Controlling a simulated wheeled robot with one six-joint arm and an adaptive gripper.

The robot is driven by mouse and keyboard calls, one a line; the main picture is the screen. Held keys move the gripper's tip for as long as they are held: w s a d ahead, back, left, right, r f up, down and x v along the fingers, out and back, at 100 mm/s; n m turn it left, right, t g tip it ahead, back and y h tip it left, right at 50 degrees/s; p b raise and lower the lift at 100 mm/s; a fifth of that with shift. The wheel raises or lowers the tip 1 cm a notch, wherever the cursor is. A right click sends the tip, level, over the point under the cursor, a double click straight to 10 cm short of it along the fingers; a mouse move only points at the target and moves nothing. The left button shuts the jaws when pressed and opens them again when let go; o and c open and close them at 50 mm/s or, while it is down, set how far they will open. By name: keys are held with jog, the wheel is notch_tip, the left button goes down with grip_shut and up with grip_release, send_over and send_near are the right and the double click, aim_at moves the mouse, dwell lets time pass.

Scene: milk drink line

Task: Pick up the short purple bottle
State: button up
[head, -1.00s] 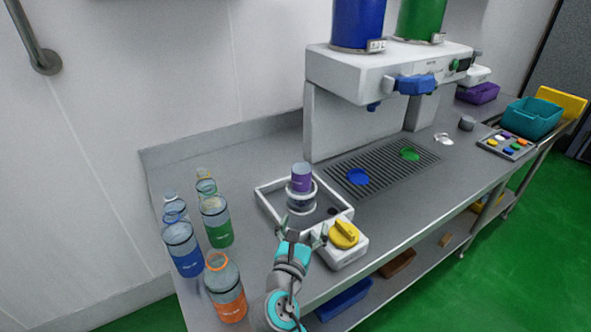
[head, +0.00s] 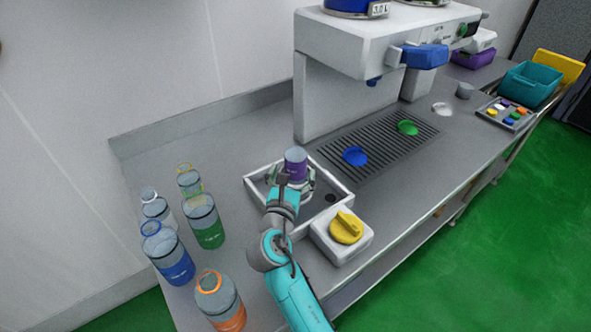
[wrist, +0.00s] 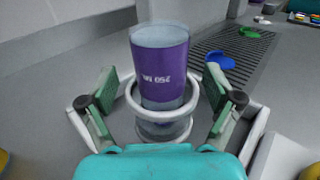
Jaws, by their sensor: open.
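My gripper (head: 293,180) is at the tray. In the wrist view my gripper (wrist: 160,100) is open, with one green-padded finger on each side of the bottle and ring. Gaps show between the fingers and the bottle. In the head view my arm hides part of the holder.
Several bottles stand at the left, including a green one (head: 205,222), a blue one (head: 167,255) and an orange one (head: 220,300). A dispenser (head: 345,45) stands behind, over a drip grate (head: 385,145).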

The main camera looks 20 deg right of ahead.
jog(key=x, duration=0.3)
jog(key=shift+w+d+r, duration=0.1)
jog(key=shift+w+r, duration=0.05)
jog(key=shift+w, duration=0.1)
jog(key=c, duration=1.1)
jog(key=shift+o, duration=0.2)
notch_tip(320, 180, up, 21)
jog(key=shift+r, duration=0.25)
jog(key=s+r, duration=0.4)
jog(key=s, duration=1)
dwell(0.4)
